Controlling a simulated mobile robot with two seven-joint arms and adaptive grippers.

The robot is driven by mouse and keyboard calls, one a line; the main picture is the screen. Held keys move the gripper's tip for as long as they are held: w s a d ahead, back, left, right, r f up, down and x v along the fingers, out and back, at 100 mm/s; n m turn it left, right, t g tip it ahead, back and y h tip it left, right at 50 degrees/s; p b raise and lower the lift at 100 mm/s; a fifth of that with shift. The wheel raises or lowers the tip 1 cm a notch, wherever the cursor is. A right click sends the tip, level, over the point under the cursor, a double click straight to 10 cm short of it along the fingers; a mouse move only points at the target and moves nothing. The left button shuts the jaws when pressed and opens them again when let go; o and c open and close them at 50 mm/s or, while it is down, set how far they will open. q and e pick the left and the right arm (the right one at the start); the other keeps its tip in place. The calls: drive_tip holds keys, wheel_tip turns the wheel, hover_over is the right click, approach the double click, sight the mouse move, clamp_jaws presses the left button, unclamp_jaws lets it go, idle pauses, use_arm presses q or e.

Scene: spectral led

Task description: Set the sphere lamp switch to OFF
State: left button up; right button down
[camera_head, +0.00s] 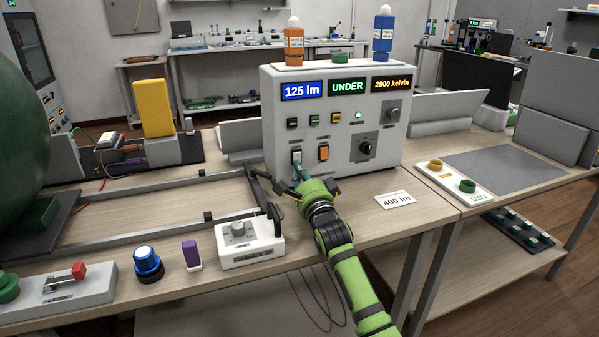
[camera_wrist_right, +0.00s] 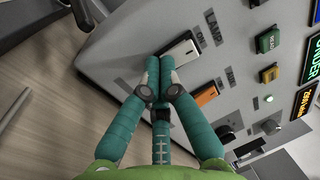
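The sphere lamp switch is a white rocker (camera_head: 296,157) at the lower left of the white control box's front (camera_head: 335,110). In the right wrist view the rocker (camera_wrist_right: 181,49) sits in a dark frame, with a label reading LAMP beside it. My right gripper (camera_head: 297,172) is at this switch. The tips hide part of the switch. My left gripper is not in view.
An orange rocker (camera_head: 323,153) and a black knob (camera_head: 365,147) are right of the switch. The box displays read 125 lm, UNDER and 2900 kelvin. A dark metal frame (camera_head: 150,185) and a white knob box (camera_head: 246,241) stand left of my arm. A 400 lm card (camera_head: 395,200) lies right.

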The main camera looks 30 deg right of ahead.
drive_tip(key=v, duration=0.8)
drive_tip(key=shift+f, duration=0.25)
